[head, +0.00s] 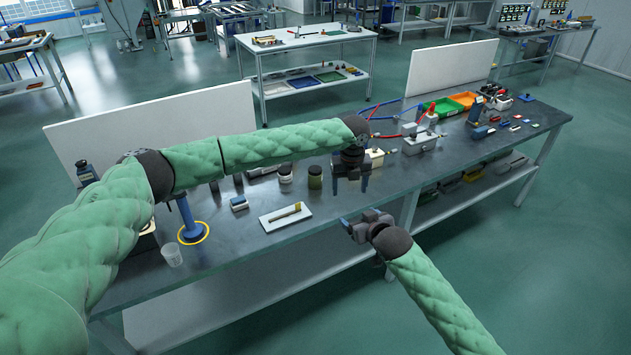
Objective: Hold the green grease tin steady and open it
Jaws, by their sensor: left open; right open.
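The green grease tin (315,179) stands upright on the grey workbench, in a row of small jars. It is olive green with a paler top. My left gripper (350,187) is open and points down over the bench, just right of the tin and apart from it. Nothing shows between its fingers. My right gripper (348,226) is open and empty, at the bench's front edge, lower and to the right of the tin. The finer detail of the tin's lid is too small to tell.
Another jar (285,174) stands left of the tin. A white tray (286,217) with a brush-like tool lies in front. A blue-and-white block (239,203) and a clear cup (172,255) are further left. Green (443,107) and orange bins stand at the right back.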

